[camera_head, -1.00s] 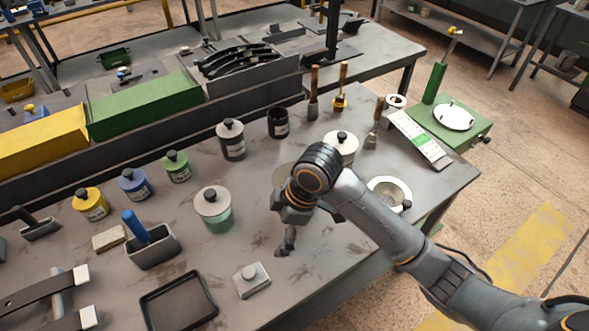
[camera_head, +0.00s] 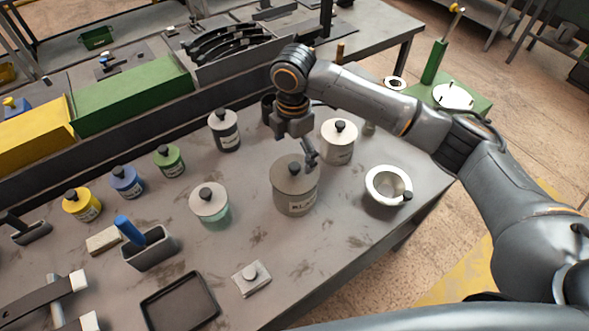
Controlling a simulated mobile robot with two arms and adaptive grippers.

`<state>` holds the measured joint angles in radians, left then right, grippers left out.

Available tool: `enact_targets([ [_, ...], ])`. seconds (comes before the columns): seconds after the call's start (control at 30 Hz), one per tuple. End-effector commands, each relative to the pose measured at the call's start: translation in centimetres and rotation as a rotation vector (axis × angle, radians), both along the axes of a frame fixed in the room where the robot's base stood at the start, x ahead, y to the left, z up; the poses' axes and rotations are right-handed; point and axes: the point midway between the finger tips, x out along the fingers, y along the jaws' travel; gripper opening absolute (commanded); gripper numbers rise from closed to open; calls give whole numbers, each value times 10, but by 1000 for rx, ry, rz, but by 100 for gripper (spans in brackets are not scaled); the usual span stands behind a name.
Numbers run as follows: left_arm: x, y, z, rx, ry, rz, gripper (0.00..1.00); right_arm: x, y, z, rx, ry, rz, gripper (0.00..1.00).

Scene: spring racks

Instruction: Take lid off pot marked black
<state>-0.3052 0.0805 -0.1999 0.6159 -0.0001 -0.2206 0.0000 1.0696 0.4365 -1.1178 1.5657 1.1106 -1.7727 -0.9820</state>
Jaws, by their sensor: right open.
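A large grey-brown pot (camera_head: 294,199) stands upright at the middle of the bench. Its label is small and seems to begin with "BL". I cannot tell whether a finger touches the lid. My left gripper is not in view.
A teal-filled lidded pot (camera_head: 210,205) stands left, a pale lidded pot (camera_head: 338,146) right behind, a dark lidded pot (camera_head: 225,133) left behind. A white bowl (camera_head: 387,187) stands right.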

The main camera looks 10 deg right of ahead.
Motion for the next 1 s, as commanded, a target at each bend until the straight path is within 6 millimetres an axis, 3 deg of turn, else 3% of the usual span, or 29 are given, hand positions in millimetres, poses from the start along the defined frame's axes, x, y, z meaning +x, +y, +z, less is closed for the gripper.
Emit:
enact_targets([
  [0.27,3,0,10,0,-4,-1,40,-1,1,-21,0,1,-1,100],
  [0.43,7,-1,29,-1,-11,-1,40,-2,2,-45,-2,2,0,100],
  [0.6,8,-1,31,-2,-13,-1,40,-1,2,-66,-1,0,0,100],
  [0.83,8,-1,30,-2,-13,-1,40,-1,2,-69,0,-3,1,100],
  [0.87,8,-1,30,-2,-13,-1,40,-1,2,-69,0,-3,1,98],
  [1.0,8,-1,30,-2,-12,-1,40,-1,2,-69,0,-3,1,69],
])
